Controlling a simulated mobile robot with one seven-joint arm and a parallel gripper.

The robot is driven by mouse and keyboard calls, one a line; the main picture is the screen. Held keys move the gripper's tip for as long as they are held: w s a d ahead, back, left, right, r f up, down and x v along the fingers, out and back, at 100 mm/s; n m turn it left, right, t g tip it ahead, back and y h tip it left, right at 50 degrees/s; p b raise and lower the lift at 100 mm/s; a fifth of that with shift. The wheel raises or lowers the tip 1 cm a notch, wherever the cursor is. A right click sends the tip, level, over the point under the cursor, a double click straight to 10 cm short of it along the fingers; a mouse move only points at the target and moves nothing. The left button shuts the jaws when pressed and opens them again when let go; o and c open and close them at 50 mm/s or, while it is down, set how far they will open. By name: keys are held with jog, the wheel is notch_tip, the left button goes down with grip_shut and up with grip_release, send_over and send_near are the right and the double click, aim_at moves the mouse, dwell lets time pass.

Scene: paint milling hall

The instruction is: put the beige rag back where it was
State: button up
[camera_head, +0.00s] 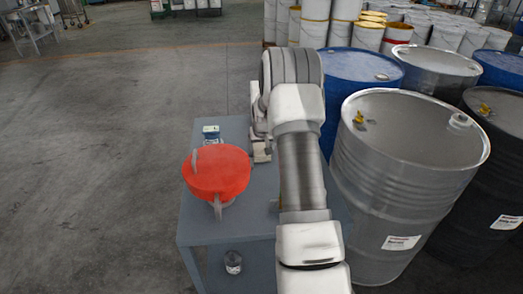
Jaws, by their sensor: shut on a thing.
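My gripper (261,152) is low over the far part of a blue-grey table (200,222), near its right side. It is shut on a small pale thing that I take for the beige rag, though the gripper and arm hide most of it and its outline is unclear. I cannot tell whether it touches the tabletop. No other beige cloth shows clearly on the table.
A round red-orange object (217,172) fills much of the tabletop left of my gripper. A small blue-and-white item (211,134) stands behind it. A can (233,262) sits lower down. Steel (395,170) and blue drums (355,75) crowd the right; open floor lies left.

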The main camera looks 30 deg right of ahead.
jog(key=shift+f, duration=0.2)
jog(key=o, duration=1.2)
jog(key=shift+c, duration=0.2)
jog(key=shift+r, duration=0.1)
